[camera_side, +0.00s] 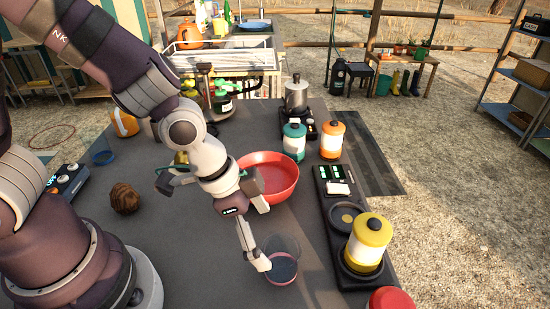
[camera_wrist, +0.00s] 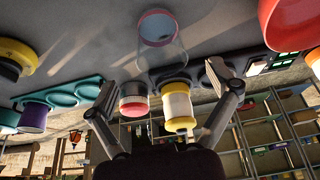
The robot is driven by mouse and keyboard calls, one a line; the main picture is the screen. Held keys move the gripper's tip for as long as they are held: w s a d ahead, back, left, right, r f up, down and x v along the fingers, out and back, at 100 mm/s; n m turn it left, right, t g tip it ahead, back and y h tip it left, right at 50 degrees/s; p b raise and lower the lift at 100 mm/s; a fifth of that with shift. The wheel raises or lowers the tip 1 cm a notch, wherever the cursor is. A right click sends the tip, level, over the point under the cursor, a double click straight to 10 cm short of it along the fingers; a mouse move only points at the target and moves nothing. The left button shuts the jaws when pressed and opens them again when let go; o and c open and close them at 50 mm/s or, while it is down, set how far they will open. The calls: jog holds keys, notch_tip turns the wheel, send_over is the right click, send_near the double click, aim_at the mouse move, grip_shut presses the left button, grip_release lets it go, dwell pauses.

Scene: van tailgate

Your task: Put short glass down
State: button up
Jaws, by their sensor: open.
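The short glass (camera_side: 282,262) is clear with a dark bluish base and a reddish rim around it. It appears to stand upright on the dark table, near the front. In the wrist view the glass (camera_wrist: 161,32) shows ahead of the fingers, roughly centred between them. My gripper (camera_side: 258,259) is low at the glass's left side in the side view, fingers pointing down. In the wrist view my gripper (camera_wrist: 162,84) has its two fingers wide apart with nothing pinched. Whether a finger touches the glass I cannot tell.
A red bowl (camera_side: 268,179) stands just behind the glass. A yellow canister (camera_side: 368,243) sits on a black scale-like tray to the right, with a red lid (camera_side: 391,298) in front. Teal (camera_side: 293,142) and orange (camera_side: 332,140) canisters stand farther back. The table left of the gripper is mostly clear.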

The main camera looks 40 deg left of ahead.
jog(key=s+a+r+n+t+y, duration=0.1)
jog(key=s+a+r+n, duration=0.1)
jog(key=a+r+n, duration=0.2)
jog(key=s+a+r+n+t+y, duration=0.1)
jog(key=s+a+r+n+y, duration=0.1)
jog(key=a+r+n, duration=0.3)
jog(key=a+r, duration=0.3)
jog(key=shift+s+a+r, duration=0.2)
jog(key=shift+s+r, duration=0.05)
jog(key=shift+r, duration=0.1)
